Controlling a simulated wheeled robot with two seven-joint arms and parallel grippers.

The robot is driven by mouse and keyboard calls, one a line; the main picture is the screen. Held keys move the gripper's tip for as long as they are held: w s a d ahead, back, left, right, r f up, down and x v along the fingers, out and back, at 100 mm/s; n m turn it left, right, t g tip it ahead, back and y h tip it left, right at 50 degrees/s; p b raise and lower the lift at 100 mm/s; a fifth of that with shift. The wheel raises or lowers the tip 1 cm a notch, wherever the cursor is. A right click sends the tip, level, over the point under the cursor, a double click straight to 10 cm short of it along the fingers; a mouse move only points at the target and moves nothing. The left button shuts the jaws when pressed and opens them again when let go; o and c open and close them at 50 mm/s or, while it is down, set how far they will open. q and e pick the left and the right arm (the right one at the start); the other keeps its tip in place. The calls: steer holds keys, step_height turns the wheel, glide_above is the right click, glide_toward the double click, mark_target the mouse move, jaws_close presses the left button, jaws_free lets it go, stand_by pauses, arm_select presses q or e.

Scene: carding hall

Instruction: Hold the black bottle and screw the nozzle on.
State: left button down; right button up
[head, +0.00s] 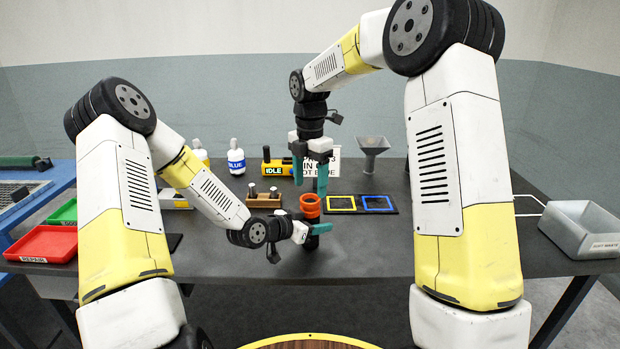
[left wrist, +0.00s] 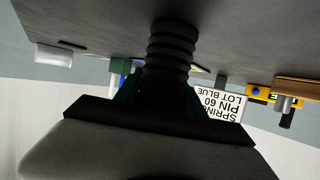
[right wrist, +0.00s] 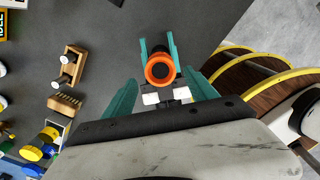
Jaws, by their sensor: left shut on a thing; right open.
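The black bottle (head: 312,242) is upright near the front middle of the table. My left gripper (head: 320,229) is shut on it from the side. In the left wrist view the ribbed black bottle (left wrist: 172,45) fills the middle. The orange nozzle (head: 310,206) is on top of the bottle; I cannot tell how far it is threaded. In the right wrist view the nozzle (right wrist: 159,68) shows as an orange ring from above. My right gripper (head: 310,183) points down above the nozzle, open and empty, its fingers apart.
A mat with yellow and blue squares (head: 362,212) lies to the right. A grey funnel (head: 372,146), a white bottle (head: 236,160) and a grey bin (head: 582,230) stand farther out. A red tray (head: 42,243) is at far left.

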mark_target(310, 198)
step_height(310, 198, down, 7)
steer(key=shift+r, duration=0.1)
stand_by(0.4)
steer(key=c, duration=1.4)
steer(key=m, duration=0.6)
steer(key=shift+m, duration=0.3)
jaws_close()
steer(key=o, duration=1.5)
jaws_free()
steer(key=shift+r, duration=2.2)
